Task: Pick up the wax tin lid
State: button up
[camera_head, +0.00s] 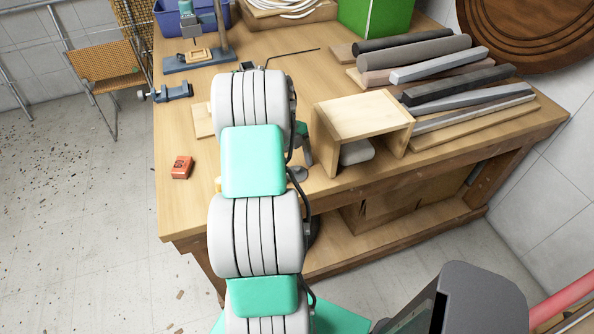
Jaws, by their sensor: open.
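My arm (255,165) rises through the middle of the view and hides part of the table behind it. My gripper is hidden behind the arm, so its fingers do not show. A small dark grey, roundish thing (298,174) shows just right of the arm near the table's front edge. It may be the wax tin lid, but it is too small and partly covered to tell. I cannot make out any other lid or tin.
A wooden box (362,116), open at the front, stands right of the arm with a grey block (356,152) inside. A small orange-red box (181,167) lies left. Dark and grey bars (455,87) lie on boards at right. A vise (166,93) sits at the left edge.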

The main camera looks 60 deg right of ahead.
jog(key=c, duration=1.4)
